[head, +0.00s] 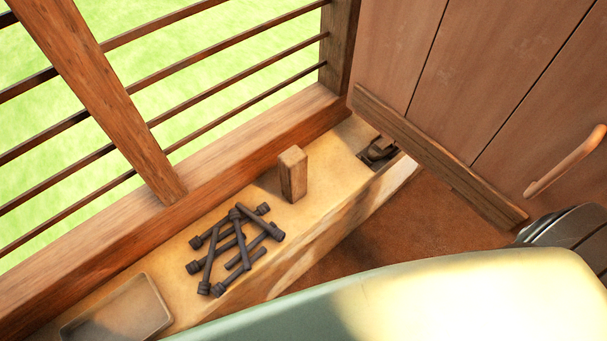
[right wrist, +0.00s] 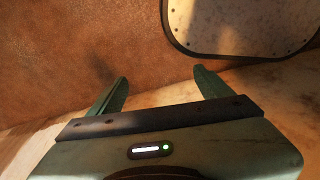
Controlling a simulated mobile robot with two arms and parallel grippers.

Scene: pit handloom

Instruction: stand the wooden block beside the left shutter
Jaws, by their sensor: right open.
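The wooden block (head: 293,174) stands upright on the pale ledge (head: 325,172) below the barred window, with nothing touching its sides. A large brown plank panel with a handle, a shutter or door (head: 480,90), stands at the right of the head view; I cannot tell whether it is the left shutter. My right gripper (right wrist: 160,88) shows in the right wrist view, open and empty, facing a brown surface. The block is not in that wrist view. My left gripper is not in view.
Several dark spools (head: 235,248) lie piled on the ledge left of the block. A shallow tray (head: 118,312) sits at its lower left end. A dark metal piece (head: 378,150) sits in a notch at the ledge's right end. Bare ledge lies between block and notch.

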